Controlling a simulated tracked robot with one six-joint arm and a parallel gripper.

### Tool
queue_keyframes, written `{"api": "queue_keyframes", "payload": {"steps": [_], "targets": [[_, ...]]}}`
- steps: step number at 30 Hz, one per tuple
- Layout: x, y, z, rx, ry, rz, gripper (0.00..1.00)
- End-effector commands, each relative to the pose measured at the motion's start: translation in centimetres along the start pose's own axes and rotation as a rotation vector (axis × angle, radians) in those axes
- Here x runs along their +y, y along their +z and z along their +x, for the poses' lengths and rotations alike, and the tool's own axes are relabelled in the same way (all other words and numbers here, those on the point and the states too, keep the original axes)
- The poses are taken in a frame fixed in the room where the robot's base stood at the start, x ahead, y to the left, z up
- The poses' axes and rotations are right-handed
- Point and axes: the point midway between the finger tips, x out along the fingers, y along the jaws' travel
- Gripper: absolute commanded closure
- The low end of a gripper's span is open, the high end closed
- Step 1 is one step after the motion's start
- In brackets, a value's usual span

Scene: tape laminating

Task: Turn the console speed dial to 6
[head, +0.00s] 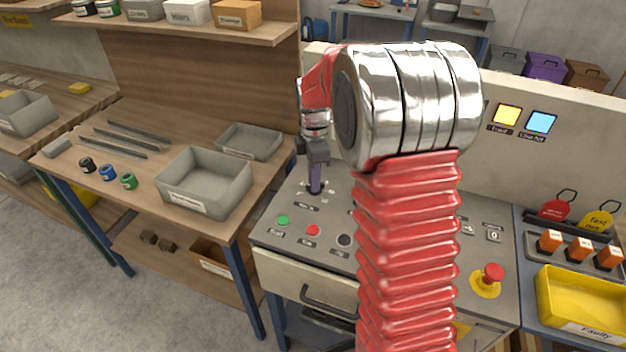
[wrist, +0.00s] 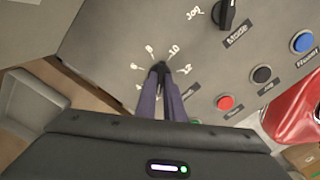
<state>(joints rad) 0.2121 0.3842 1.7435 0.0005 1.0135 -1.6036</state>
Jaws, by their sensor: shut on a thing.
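The console (head: 285,255) has a speed dial among its controls, ringed by white numbers. In the wrist view the black dial (wrist: 160,67) is small and mostly covered by my fingers. Marks that look like 6, 8, 10 and 12 fan around its far side. The dial's visible tip faces roughly between 8 and 10; its exact pointer is hard to tell. My gripper (wrist: 161,78) is shut on the dial, with both fingers close together. In the head view my gripper (head: 315,188) points down onto the console's left part, and the dial is hidden there.
In the wrist view a mode knob (wrist: 227,14), a red button (wrist: 225,102), a black button (wrist: 262,74) and a blue button (wrist: 301,41) lie right of the dial. A red emergency stop (head: 492,274) stands at the console's right. A workbench with a grey bin (head: 205,190) adjoins on the left.

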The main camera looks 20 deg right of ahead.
Motion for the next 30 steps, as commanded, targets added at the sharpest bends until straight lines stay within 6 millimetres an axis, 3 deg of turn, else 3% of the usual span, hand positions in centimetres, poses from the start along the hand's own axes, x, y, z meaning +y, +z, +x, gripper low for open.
{"api": "queue_keyframes", "payload": {"steps": [14, 30], "targets": [[0.05, 0.48, 0.0, -0.003, 0.0, 0.16, 1.0], [0.02, 0.68, 0.01, -0.006, 0.001, 0.64, 1.0]]}}
